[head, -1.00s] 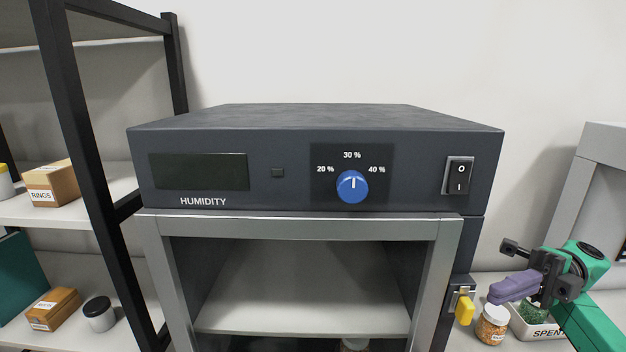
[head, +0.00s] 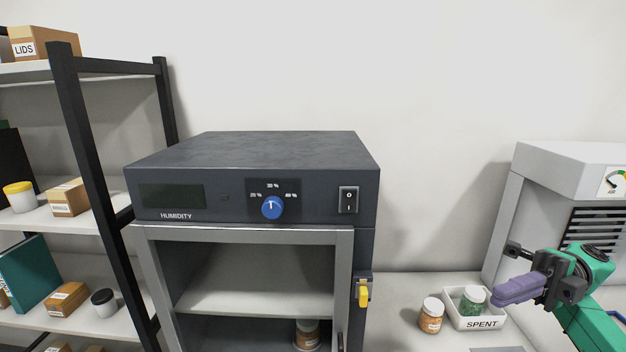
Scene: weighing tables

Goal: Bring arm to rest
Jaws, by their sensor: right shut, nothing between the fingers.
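My right gripper (head: 512,291) is at the right of the head view, on the green and black arm (head: 585,285). Its purple fingers are closed together and empty, pointing left. In the picture they lie just right of the green-filled jar (head: 473,299) and overlap the back right of the white SPENT tray (head: 482,323). I cannot tell how high above the table they are. My left gripper is not in view.
A dark humidity cabinet (head: 290,157) stands in the middle, with a blue knob (head: 271,208) and yellow latch (head: 363,296). A jar of orange grains (head: 431,315) stands left of the tray. A shelf rack (head: 80,140) is at left, a grey enclosure (head: 560,165) at right.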

